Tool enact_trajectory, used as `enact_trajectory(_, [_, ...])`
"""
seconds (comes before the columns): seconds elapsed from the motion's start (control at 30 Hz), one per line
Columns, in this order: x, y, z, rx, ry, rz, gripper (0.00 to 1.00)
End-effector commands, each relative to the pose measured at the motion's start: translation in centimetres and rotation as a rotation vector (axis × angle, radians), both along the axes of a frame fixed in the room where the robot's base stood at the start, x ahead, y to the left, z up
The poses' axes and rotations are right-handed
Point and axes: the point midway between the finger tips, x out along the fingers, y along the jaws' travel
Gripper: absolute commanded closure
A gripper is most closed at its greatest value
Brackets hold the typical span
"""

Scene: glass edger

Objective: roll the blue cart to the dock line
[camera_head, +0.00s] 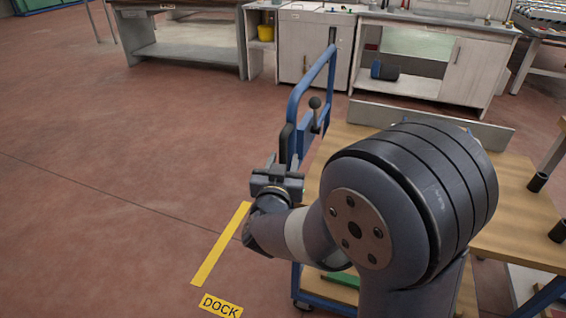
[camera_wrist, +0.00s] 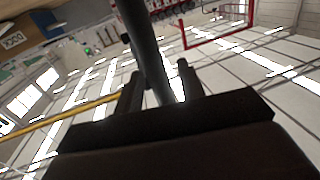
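The blue cart has a wooden top (camera_head: 342,137), a blue frame and a tall blue push handle (camera_head: 313,80) on its left side. A black grip (camera_head: 287,143) covers the handle's near upright. My gripper (camera_head: 281,165) is at this grip, with its fingers on either side of it. In the wrist view the dark handle bar (camera_wrist: 148,45) passes between the two fingers (camera_wrist: 159,85), with light showing beside it, so the fingers look open around it. The yellow dock line (camera_head: 220,243) is on the floor left of the cart, with a DOCK label (camera_head: 221,306) near it. My arm hides much of the cart.
A grey workbench (camera_head: 190,52) and white cabinets (camera_head: 315,50) stand at the back. A bench with a dark blue case (camera_head: 384,70) is behind the cart. Dark cups (camera_head: 538,182) stand on the wooden surface at right. The red floor at left is clear.

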Motion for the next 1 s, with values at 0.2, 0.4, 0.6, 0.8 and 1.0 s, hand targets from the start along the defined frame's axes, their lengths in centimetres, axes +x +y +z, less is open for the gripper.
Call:
enact_trajectory(0.2, [-0.02, 0.02, 0.00, 0.000, 0.000, 0.000, 0.68])
enact_trajectory(0.4, [-0.04, 0.03, 0.00, 0.000, 0.000, 0.000, 0.85])
enact_trajectory(0.6, [-0.04, 0.03, 0.00, 0.000, 0.000, 0.000, 1.00])
enact_trajectory(0.8, [-0.05, 0.03, -0.01, 0.000, 0.000, 0.000, 1.00])
enact_trajectory(1.0, [-0.04, 0.04, -0.01, 0.000, 0.000, 0.001, 1.00])
